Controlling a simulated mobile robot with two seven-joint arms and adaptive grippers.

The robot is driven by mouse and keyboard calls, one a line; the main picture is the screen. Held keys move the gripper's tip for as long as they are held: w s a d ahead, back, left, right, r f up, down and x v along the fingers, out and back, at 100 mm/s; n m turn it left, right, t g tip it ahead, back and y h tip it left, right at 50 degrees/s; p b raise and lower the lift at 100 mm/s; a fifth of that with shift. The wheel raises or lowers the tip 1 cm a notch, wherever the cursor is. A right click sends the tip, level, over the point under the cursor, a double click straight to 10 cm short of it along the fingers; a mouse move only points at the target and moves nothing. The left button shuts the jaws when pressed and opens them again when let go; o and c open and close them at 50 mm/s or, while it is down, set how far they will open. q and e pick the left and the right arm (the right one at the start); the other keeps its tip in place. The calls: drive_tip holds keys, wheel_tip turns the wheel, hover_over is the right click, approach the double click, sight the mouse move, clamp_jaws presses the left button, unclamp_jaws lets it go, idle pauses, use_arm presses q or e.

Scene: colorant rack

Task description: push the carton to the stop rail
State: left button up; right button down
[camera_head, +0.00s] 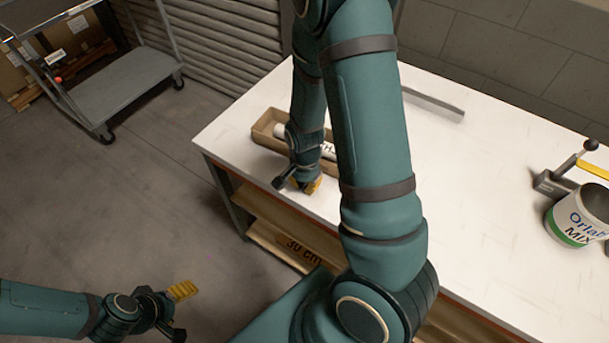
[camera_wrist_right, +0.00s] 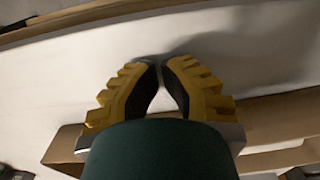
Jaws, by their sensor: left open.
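The carton (camera_head: 264,137), an open brown box with a white item inside, lies on the white worktable near its left edge. In the right wrist view the carton (camera_wrist_right: 67,146) shows along the bottom and right, partly behind my gripper. The stop rail (camera_head: 434,104), a low grey bar, lies towards the back of the table. My right gripper (camera_head: 308,185) is low over the table on the carton's near side; whether it touches is unclear. Its yellow fingers (camera_wrist_right: 159,70) meet, with nothing seen between them. My left gripper (camera_head: 183,309) is open and empty above the floor.
A white Orlab MIX can (camera_head: 572,222) and a clamp-like device with a yellow handle (camera_head: 592,170) stand at the table's right. The table's near edge is close to my right gripper. A grey trolley (camera_head: 122,85) stands at the back left. My right arm hides the table's middle.

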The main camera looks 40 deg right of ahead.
drive_tip(key=d, duration=0.1)
drive_tip(key=w+d, duration=0.1)
drive_tip(key=d, duration=0.1)
drive_tip(key=shift+d, duration=0.15)
use_arm(q)
drive_tip(key=shift+w+f, duration=0.1)
drive_tip(key=shift+f, duration=0.2)
use_arm(e)
drive_tip(key=shift+w+d+r, duration=0.1)
drive_tip(key=shift+d, duration=0.2)
